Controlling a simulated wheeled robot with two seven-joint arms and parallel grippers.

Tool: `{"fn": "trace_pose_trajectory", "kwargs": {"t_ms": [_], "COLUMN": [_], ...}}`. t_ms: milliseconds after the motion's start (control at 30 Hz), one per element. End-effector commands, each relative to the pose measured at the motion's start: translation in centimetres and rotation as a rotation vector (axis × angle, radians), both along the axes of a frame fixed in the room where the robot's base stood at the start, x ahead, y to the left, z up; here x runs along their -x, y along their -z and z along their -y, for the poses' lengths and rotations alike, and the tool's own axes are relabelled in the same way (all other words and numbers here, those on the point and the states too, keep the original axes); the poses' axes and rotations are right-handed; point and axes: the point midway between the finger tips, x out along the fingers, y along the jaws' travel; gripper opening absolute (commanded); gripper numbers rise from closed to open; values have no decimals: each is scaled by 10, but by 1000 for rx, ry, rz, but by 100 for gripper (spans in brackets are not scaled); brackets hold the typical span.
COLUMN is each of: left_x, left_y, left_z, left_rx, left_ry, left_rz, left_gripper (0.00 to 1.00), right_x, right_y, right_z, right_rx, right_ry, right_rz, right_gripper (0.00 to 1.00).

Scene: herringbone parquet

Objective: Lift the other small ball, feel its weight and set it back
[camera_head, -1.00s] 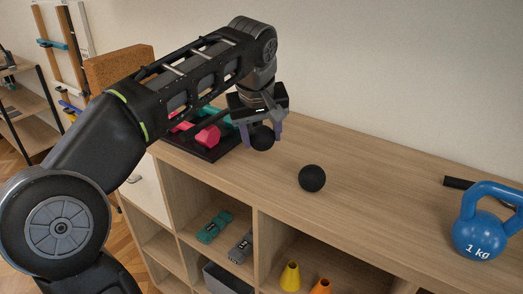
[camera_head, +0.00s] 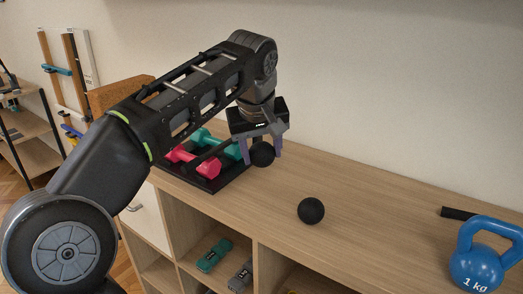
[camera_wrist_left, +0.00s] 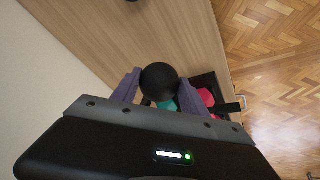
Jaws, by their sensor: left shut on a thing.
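One small black ball (camera_head: 262,154) is between the fingers of my left gripper (camera_head: 262,152), which is shut on it. It is held above the wooden counter, near the dark tray. In the left wrist view the same ball (camera_wrist_left: 160,82) sits between the two purple-grey fingers (camera_wrist_left: 160,88). A second small black ball (camera_head: 311,210) rests on the counter to the right, apart from the gripper. My right gripper is not in view.
A dark tray (camera_head: 208,186) with pink (camera_head: 205,166) and teal (camera_head: 222,147) dumbbells lies left of the held ball. A blue 1 kg kettlebell (camera_head: 478,262) and a black bar (camera_head: 458,213) are at the right. The counter between is clear.

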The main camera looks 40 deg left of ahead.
Motion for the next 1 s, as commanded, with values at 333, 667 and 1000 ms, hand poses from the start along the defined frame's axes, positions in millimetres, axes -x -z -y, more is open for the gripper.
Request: {"fn": "trace_pose_trajectory", "kwargs": {"t_ms": [333,667,1000], "left_x": [0,0,0], "left_y": [-1,-1,-1], "left_z": [0,0,0], "left_rx": [0,0,0], "left_ry": [0,0,0], "left_rz": [3,3,3], "left_gripper": [0,49,21], "right_x": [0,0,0], "right_y": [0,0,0], "right_z": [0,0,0], "right_rx": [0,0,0], "right_ry": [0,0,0], "right_rz": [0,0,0], "right_gripper": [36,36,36]}}
